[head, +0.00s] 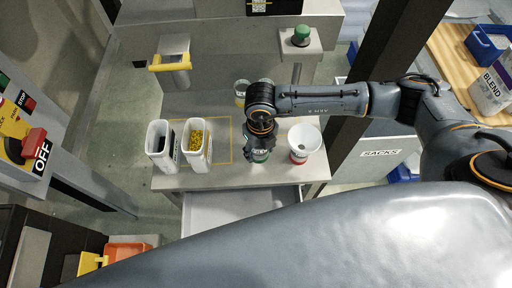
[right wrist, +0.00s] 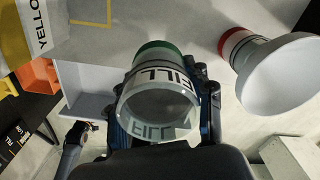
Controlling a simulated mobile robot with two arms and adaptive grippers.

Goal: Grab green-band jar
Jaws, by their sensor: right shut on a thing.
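The green-band jar (right wrist: 157,92) is a clear jar with a dark green band and a "FILL" label. In the right wrist view it sits between the two dark fingers of my right gripper (right wrist: 165,88), which is shut on it. In the head view my right gripper (head: 262,140) comes down over the jar (head: 260,156) and hides most of it. I cannot tell whether the jar touches the bench. In the right wrist view a dark part at the lower left looks like my left arm; its jaws cannot be made out.
A white funnel (head: 304,137) on a red-banded base stands just right of the jar. Two white bins (head: 159,150) (head: 197,158), one with yellow pieces, stand to its left. Pale jars (head: 240,92) stand behind. A grey post with a green button (head: 301,36) rises at the back right.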

